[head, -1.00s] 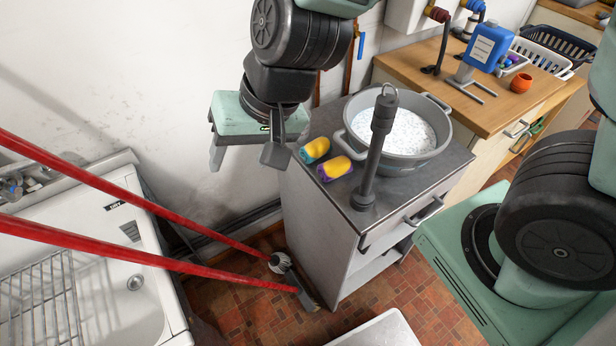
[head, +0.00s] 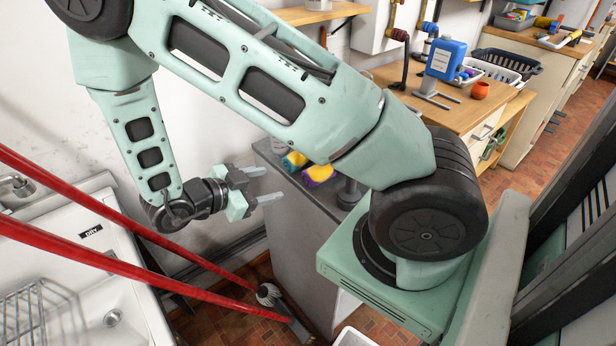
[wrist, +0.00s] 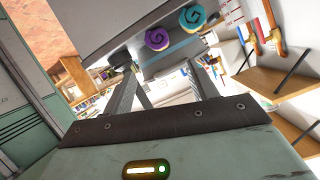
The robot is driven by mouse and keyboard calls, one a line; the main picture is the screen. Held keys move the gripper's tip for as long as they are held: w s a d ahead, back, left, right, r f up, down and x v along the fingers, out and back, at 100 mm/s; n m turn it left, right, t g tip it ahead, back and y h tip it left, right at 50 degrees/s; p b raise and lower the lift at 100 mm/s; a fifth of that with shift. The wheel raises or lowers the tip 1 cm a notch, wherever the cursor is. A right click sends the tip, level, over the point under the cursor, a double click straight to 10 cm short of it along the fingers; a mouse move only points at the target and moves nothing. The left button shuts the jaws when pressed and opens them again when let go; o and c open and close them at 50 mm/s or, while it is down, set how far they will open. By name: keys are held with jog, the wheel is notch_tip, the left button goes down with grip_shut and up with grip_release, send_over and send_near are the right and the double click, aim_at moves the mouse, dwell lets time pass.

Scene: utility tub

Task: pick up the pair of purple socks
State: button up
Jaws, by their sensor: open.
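The purple socks (head: 319,174) are a rolled pair, purple with a yellow part, lying on the grey cabinet top. In the wrist view their purple spiral end (wrist: 158,39) faces me, ahead of the fingers. A similar teal and yellow roll (head: 294,160) lies close beside them, and its teal spiral end (wrist: 192,17) shows to the right in the wrist view. My gripper (head: 274,184) is open and empty, at the left side of the cabinet, with its fingers pointing right toward the rolls. In the wrist view, my gripper (wrist: 160,80) has nothing between its fingers.
The grey cabinet (head: 290,225) stands against the wall; my arm hides much of its top. Red poles (head: 130,262) cross the lower left in front of a white sink (head: 70,285). A wooden counter (head: 425,95) with a blue container (head: 446,60) stands behind.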

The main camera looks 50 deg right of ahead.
aim_at(307, 175)
jog(key=p+x, duration=0.1)
jog(key=x, duration=0.9)
jog(key=shift+s+d+f, duration=0.1)
jog(key=shift+d+f, duration=0.05)
jog(key=shift+d, duration=0.2)
jog(key=x, duration=0.1)
jog(key=p+x, duration=0.1)
jog(key=x, duration=0.2)
jog(key=shift+s+d+r+p, duration=0.2)
jog(key=shift+s+r+p, duration=0.05)
jog(key=shift+r+p, duration=0.05)
jog(key=shift+d+f, duration=0.25)
jog(key=shift+d, duration=0.15)
jog(key=c, duration=0.6)
